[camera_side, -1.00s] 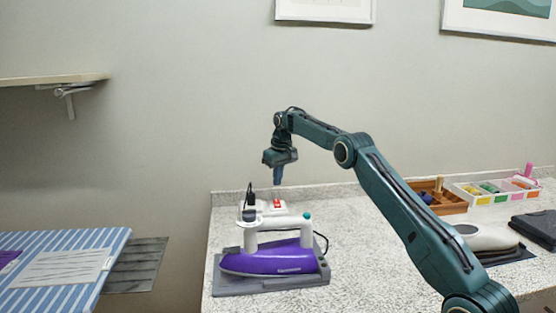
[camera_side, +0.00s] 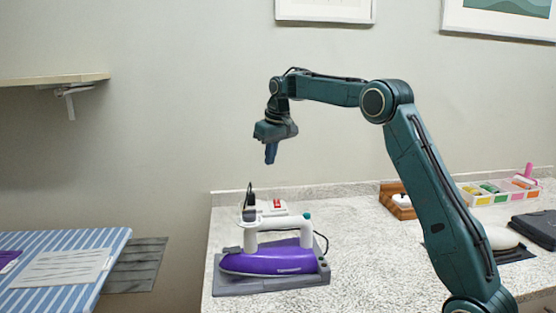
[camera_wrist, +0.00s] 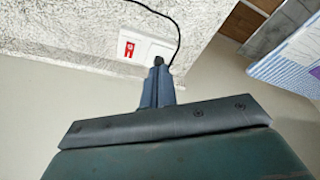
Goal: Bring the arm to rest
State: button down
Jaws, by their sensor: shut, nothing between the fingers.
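My gripper (camera_side: 271,152) hangs fingers-down in the air above the back of the counter, higher than the iron and the power socket. Its fingers are shut with nothing between them. In the wrist view my gripper (camera_wrist: 158,68) shows its blue fingers together, with the white socket block (camera_wrist: 147,48) and its red switch beyond the tips. The purple and white iron (camera_side: 268,260) lies on a grey rest mat (camera_side: 235,288) on the counter, apart from my gripper.
A black plug and cord (camera_side: 250,205) stand at the socket block (camera_side: 272,207). A wooden tray (camera_side: 398,203) and a divided box (camera_side: 500,190) are at the right. A striped ironing board (camera_side: 60,270) is at the left, below a wall shelf (camera_side: 50,80). The air around my gripper is clear.

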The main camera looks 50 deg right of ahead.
jog(key=s+a+r+n+t, duration=0.1)
jog(key=s+a+r, duration=0.2)
jog(key=s+a, duration=0.5)
jog(key=s+a+r+t, duration=0.1)
jog(key=s+a+r, duration=0.4)
jog(key=s, duration=0.5)
jog(key=s+a+f, duration=0.3)
jog(key=s+f, duration=0.1)
jog(key=s, duration=0.5)
jog(key=s+a+f+n+t, duration=0.1)
jog(key=s+a+f, duration=0.2)
jog(key=s, duration=0.7)
notch_tip(320, 180, down, 3)
jog(key=shift+s+a+r, duration=0.15)
jog(key=shift+a+r, duration=0.05)
